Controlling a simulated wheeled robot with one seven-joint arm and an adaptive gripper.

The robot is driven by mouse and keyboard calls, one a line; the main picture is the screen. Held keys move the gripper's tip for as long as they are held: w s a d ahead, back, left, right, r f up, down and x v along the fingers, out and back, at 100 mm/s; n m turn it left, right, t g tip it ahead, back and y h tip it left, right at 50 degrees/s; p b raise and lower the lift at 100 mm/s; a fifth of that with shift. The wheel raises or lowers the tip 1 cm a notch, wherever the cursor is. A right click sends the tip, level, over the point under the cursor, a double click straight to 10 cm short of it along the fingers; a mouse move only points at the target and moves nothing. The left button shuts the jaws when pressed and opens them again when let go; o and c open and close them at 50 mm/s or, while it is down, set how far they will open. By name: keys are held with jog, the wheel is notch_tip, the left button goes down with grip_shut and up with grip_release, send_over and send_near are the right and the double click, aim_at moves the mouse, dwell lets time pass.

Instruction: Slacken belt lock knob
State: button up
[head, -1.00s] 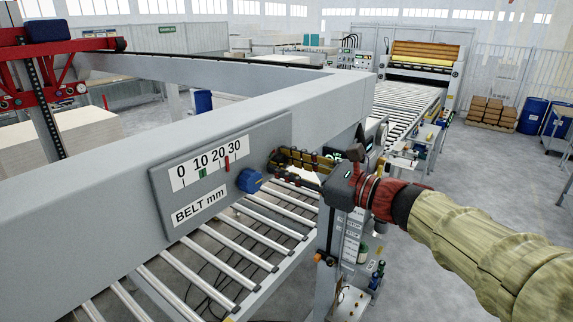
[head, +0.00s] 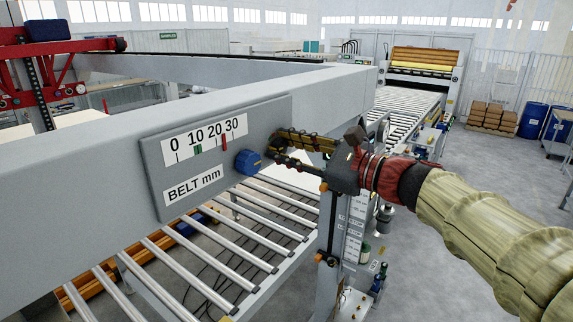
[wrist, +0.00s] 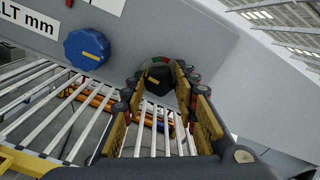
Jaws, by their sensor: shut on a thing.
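A dark round knob (wrist: 158,77) with a yellow mark and a partly visible red and green ring around it is on the grey beam in the wrist view. My gripper (wrist: 157,85) is shut on this knob, one yellow-padded finger on each side. In the head view my gripper (head: 274,146) reaches in from the right and hides the dark knob. A blue knob (head: 247,162) with a yellow pointer line sits left of the fingers, apart from them in the wrist view (wrist: 87,48).
The "BELT mm" scale plate (head: 160,165) has a green mark near 10 and a red mark between 20 and 30. A roller conveyor (head: 215,240) runs below the beam (head: 310,95). A labelled grey post (head: 330,225) stands under my wrist.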

jog(key=n+b, duration=0.1)
jog(key=b, duration=0.1)
jog(key=n+b, duration=0.1)
jog(key=b, duration=0.1)
jog(key=shift+f+n, duration=0.25)
jog(key=shift+n, duration=0.05)
jog(key=n+b, duration=0.1)
jog(key=b, duration=0.1)
jog(key=shift+r+n+b, duration=0.15)
jog(key=shift+n+b, duration=0.15)
jog(key=shift+b, duration=0.05)
jog(key=shift+r, duration=0.1)
jog(key=o, duration=1.2)
jog(key=shift+c, duration=0.2)
jog(key=v, duration=1.2)
